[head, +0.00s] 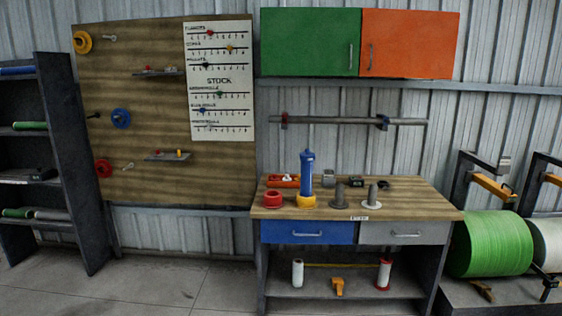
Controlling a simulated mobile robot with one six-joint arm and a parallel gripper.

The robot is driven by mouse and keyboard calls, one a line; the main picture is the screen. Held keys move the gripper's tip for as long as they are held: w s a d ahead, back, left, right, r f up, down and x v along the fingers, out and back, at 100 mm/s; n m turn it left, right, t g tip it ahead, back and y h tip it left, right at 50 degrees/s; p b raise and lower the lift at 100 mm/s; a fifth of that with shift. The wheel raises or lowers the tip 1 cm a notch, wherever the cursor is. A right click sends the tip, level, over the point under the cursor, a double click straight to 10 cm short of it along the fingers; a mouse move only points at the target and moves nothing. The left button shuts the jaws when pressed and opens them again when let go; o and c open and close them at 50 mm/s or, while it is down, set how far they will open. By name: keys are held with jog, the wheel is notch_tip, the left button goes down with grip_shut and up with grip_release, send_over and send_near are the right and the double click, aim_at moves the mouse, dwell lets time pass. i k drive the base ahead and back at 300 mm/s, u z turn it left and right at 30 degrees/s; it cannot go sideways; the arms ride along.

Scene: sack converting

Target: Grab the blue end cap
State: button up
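A round blue disc with a dark centre (120,118), which looks like the blue end cap, hangs on the left part of the brown wooden wall board (150,95) in the head view. A bare-looking dark peg (95,116) sticks out to its left. On the workbench, a tall blue cylinder (307,175) stands upright at a yellow ring-shaped base (306,201); whether it sits in or behind it I cannot tell. My gripper is not in view.
A yellow disc (82,42) and a red disc (103,168) also hang on the board. A small shelf (168,156) is to the right. A dark rack (75,150) stands left, the workbench (425,201) right. The concrete floor (180,285) before the board is clear.

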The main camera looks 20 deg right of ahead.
aim_at(304, 156)
jog(key=z, duration=0.05)
jog(key=k, duration=0.35)
jog(key=u, duration=0.45)
jog(key=i, duration=0.4)
jog(key=u, duration=0.55)
jog(key=i, duration=1.75)
jog(key=z, duration=0.6)
jog(key=i, duration=1)
jog(key=z, duration=0.6)
